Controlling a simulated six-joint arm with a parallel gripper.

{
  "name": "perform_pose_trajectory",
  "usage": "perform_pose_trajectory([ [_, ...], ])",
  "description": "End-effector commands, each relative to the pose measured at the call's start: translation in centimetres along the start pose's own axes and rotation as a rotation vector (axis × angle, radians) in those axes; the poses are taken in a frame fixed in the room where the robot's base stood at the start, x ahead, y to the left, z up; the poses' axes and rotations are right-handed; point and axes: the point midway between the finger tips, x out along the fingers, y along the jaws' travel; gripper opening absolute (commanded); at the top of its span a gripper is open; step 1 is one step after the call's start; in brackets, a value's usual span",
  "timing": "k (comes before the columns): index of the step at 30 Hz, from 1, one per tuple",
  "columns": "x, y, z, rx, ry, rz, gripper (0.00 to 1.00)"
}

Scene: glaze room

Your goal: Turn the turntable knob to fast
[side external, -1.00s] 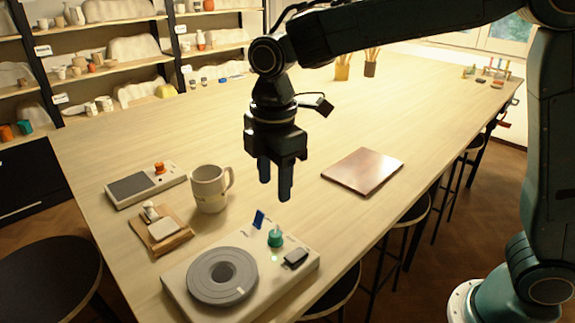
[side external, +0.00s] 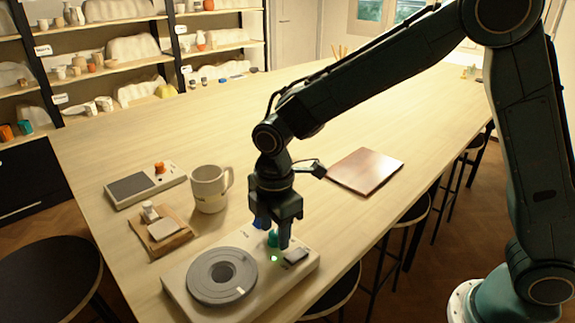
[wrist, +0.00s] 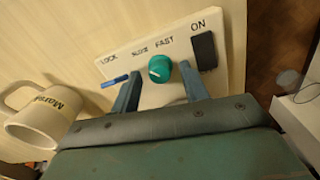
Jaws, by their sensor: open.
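The turntable has a pale base (side external: 255,300) with a grey round disc (side external: 200,292) on the near part of the table. Its teal knob (wrist: 159,70) has a small white mark; the wrist view shows it beneath the printed words SLOW and FAST, and I cannot tell exactly which the mark faces. In the side view the knob (side external: 272,240) is partly hidden by my fingers. My gripper (side external: 270,236) is open, pointing down at the knob. In the wrist view my gripper (wrist: 158,76) has one finger on each side of the knob, with visible gaps.
A blue lever (wrist: 114,81) by LOCK is close to the left finger; a black switch (wrist: 204,51) by ON is close to the right one. A green light (side external: 274,258) glows. A mug (side external: 209,189), a box with an orange knob (side external: 160,168) and a reddish board (side external: 365,170) stand apart.

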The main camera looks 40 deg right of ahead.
Motion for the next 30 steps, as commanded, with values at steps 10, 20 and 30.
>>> perform_pose_trajectory([
  [10, 0.12, 0.00, -0.01, 0.000, 0.000, 0.000, 0.35],
  [20, 0.10, 0.00, -0.01, 0.002, 0.000, 0.000, 0.00],
  [30, 0.07, 0.00, -0.03, 0.077, -0.002, 0.000, 0.00],
])
